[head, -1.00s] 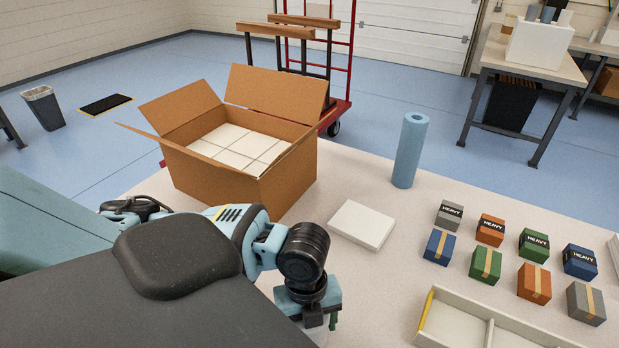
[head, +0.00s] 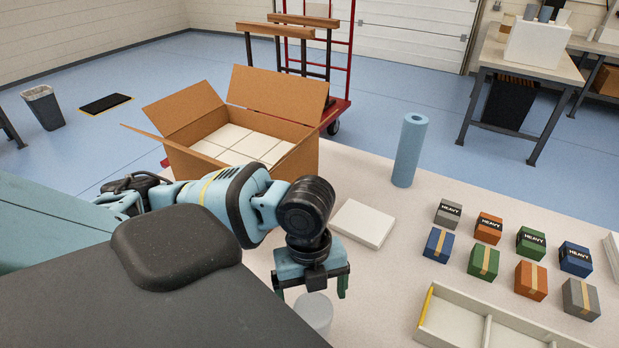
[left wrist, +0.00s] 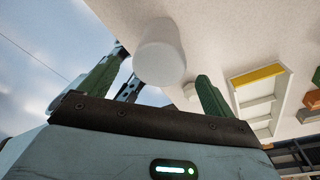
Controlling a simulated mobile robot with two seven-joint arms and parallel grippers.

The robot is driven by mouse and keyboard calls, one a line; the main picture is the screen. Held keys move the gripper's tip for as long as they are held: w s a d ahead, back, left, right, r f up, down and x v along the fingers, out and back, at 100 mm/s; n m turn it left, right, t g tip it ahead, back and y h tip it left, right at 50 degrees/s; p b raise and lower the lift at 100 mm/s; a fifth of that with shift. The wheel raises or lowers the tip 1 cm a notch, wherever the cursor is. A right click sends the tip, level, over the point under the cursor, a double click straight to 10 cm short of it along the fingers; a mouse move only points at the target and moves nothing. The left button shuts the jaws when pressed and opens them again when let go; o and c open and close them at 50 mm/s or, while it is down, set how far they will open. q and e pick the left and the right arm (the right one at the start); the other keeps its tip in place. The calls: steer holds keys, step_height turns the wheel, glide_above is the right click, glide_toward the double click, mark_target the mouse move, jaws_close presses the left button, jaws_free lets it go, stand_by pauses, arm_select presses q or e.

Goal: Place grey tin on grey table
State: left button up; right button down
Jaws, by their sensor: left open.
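The grey tin (head: 315,316), a plain light-grey cylinder, stands upright on the pale grey table (head: 372,285) near its front edge. My left gripper (head: 312,293) is just above it, fingers apart and pointing down, with nothing gripped. In the left wrist view the tin (left wrist: 160,55) shows as a pale round shape beyond and between the spread green fingers of the left gripper (left wrist: 161,72), and it looks clear of them. The tin's lower part is cut off by dark parts in the head view. My right gripper is not in view.
An open cardboard box (head: 220,165) stands at the back left of the table. A white flat box (head: 362,223) and a blue roll (head: 409,150) are right of the gripper. Several small boxes (head: 485,260) and a divided tray (head: 452,325) fill the right side.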

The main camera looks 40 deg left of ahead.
arm_select(q)
step_height(320, 180, up, 3)
steer(key=shift+w+a+f, duration=0.1)
steer(key=shift+a+f, duration=0.05)
steer(key=shift+a+r, duration=0.1)
steer(key=shift+r, duration=0.4)
